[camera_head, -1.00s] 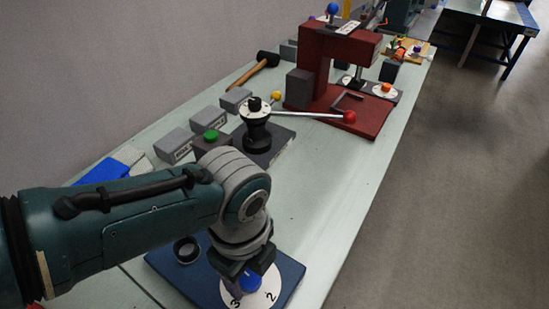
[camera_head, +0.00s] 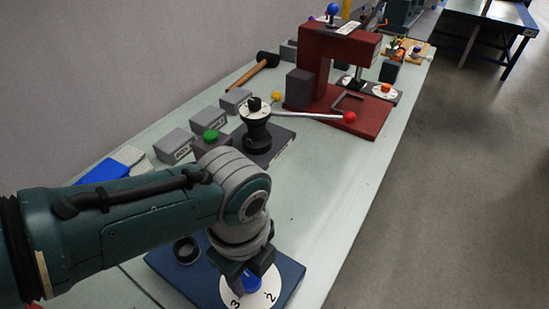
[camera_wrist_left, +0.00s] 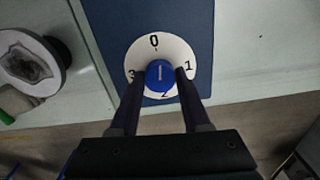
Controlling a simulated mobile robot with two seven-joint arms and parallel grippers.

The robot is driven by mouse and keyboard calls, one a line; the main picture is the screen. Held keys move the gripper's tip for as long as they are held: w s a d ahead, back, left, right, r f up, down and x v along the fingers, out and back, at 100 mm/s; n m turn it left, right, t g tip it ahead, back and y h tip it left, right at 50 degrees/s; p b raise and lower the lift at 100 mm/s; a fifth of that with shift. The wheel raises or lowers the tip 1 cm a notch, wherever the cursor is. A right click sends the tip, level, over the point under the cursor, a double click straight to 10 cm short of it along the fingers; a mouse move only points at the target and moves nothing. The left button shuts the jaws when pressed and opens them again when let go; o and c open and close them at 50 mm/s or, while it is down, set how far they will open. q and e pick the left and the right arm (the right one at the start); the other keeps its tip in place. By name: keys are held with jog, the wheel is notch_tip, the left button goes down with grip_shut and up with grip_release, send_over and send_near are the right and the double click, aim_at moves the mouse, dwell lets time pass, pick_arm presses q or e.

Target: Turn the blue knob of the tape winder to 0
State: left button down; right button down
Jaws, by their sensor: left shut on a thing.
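The blue knob (camera_head: 251,283) stands in the middle of a white dial (camera_head: 242,301) on a dark blue base (camera_head: 290,278), the tape winder. My left gripper (camera_head: 251,276) points down at it, with a finger on either side, and is shut on it. In the left wrist view the knob (camera_wrist_left: 160,74) sits between the fingertips of my left gripper (camera_wrist_left: 160,76). The dial (camera_wrist_left: 150,49) reads 0 at the top, 1 at right, 3 at left and a partly covered 2 at the bottom. A pale line on the knob runs roughly up toward the 0. My right gripper is out of view.
A dark ring (camera_head: 187,250) sits on the base's left part. The table's right strip is clear.

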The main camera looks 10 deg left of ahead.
pick_arm(q)
jog(key=shift+n, duration=0.5)
jog(key=shift+c, duration=1.4)
grip_release()
